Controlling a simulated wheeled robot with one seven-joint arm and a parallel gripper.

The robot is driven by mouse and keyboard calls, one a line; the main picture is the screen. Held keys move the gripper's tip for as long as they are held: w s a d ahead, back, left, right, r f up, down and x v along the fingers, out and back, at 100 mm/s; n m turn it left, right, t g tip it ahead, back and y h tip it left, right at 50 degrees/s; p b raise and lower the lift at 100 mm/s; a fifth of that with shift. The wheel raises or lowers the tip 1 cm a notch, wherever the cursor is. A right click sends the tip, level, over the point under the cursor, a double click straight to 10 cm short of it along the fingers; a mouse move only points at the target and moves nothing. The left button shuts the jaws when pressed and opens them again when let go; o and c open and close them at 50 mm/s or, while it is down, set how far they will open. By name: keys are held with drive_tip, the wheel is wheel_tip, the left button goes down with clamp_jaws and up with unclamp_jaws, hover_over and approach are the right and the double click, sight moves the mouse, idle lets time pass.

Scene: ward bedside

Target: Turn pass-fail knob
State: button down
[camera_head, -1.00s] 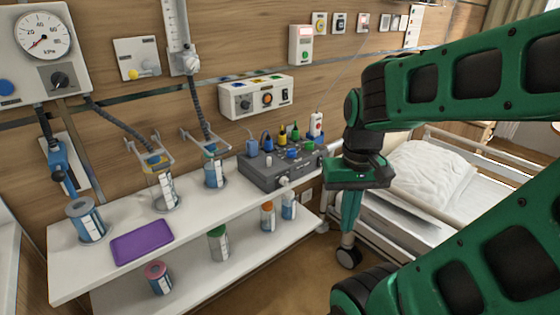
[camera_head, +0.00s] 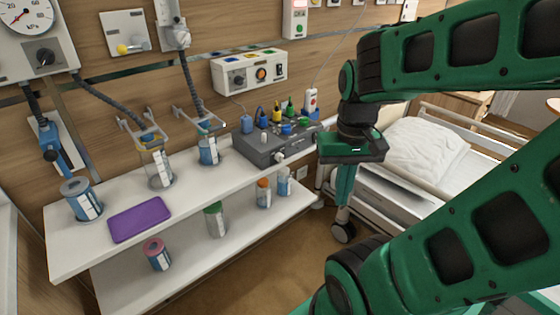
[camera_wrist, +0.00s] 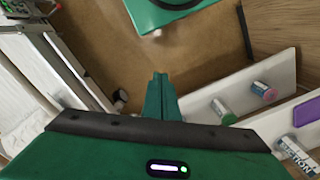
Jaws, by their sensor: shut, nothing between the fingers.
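A grey box (camera_head: 266,151) with several coloured plugs on top sits at the right end of the upper shelf. It has a pale round knob (camera_head: 279,157) on its front. A white wall panel (camera_head: 222,84) above it carries a dark knob (camera_head: 239,78) and an orange-centred dial (camera_head: 261,74). I cannot read which knob is marked pass-fail. My gripper (camera_head: 343,200) points down, right of the grey box and apart from it. Its closed fingers also show in the wrist view (camera_wrist: 160,85), with nothing between them. Neither knob shows in the wrist view.
A bed (camera_head: 425,150) stands close behind and right of my gripper. The white upper shelf (camera_head: 100,238) holds jars and a purple tray (camera_head: 139,219). The lower shelf (camera_head: 190,250) holds several small containers. Brown floor (camera_head: 285,245) is open in front of the shelves.

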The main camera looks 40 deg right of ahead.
sight(282, 155)
drive_tip(key=c, duration=1.9)
unclamp_jaws()
drive_tip(key=shift+s+d+r, duration=0.1)
drive_tip(key=shift+s+r, duration=0.15)
drive_tip(key=shift+s, duration=0.05)
drive_tip(key=o, duration=0.4)
drive_tip(key=w+d+n+t, duration=0.1)
drive_tip(key=w+n, duration=0.1)
drive_tip(key=w, duration=0.6)
drive_tip(key=w+d+r+n+t, duration=0.1)
drive_tip(key=w+d+n+t, duration=0.1)
drive_tip(key=w, duration=0.6)
drive_tip(key=w+d+r+n+t, duration=0.1)
drive_tip(key=w+n, duration=0.2)
drive_tip(key=w, duration=0.5)
drive_tip(key=shift+w+d+t, duration=0.1)
drive_tip(key=shift+d+t, duration=0.15)
drive_tip(key=shift+t, duration=0.05)
drive_tip(key=x, duration=1)
drive_tip(key=shift+w+f, duration=0.25)
drive_tip(key=shift+a, duration=0.1)
drive_tip(key=c, duration=1)
